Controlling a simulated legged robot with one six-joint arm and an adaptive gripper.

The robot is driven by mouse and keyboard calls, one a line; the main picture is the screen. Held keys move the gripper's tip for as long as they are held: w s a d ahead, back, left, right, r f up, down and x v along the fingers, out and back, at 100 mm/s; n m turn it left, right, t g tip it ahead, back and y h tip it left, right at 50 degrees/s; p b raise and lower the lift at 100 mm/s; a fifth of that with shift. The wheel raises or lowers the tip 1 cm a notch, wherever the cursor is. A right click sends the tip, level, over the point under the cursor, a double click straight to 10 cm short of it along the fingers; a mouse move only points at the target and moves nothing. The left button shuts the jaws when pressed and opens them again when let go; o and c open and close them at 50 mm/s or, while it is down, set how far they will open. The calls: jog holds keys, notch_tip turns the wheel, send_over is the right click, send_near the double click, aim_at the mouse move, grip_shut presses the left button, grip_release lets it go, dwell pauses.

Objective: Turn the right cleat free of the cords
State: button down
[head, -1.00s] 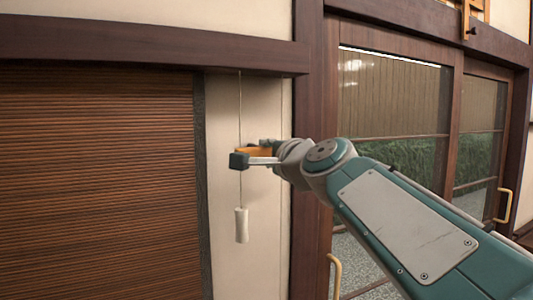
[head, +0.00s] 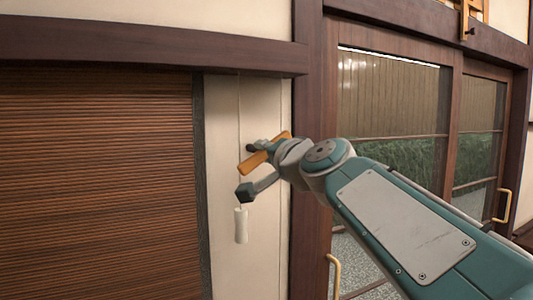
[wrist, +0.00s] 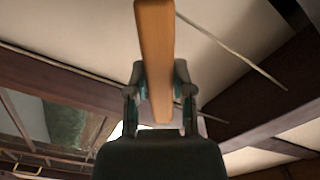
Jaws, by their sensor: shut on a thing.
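The right cleat is an orange wooden bar (head: 257,160) by the pale wall strip, tilted with its left end lower. It also shows in the wrist view (wrist: 156,50), running lengthwise between the fingers. My gripper (head: 251,170) is shut on the cleat, one dark fingertip below it and one above; both fingers also show in the wrist view (wrist: 160,85). A thin cord (head: 239,105) hangs from the beam and passes by the cleat's left end. A pale line, likely a cord (wrist: 232,52), crosses the wrist view to the right, apart from the cleat. Whether any cord touches the cleat is unclear.
A white cylindrical pull (head: 241,226) hangs at the cord's lower end, just below my lower fingertip. A brown slatted blind (head: 95,180) covers the left. A dark post (head: 309,110) and glazed doors (head: 392,95) stand to the right. A dark beam (head: 150,45) runs above.

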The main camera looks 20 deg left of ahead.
jog(key=n, duration=0.5)
jog(key=shift+w+a+f+n, duration=0.1)
jog(key=shift+a+f+n, duration=0.05)
jog(key=shift+f+n, duration=0.2)
jog(key=n, duration=0.5)
jog(key=shift+f+n, duration=0.1)
jog(key=shift+n, duration=0.15)
jog(key=c, duration=0.6)
grip_release()
jog(key=shift+o, duration=0.6)
jog(key=shift+a, duration=0.15)
jog(key=shift+d+r, duration=0.2)
jog(key=shift+r, duration=0.05)
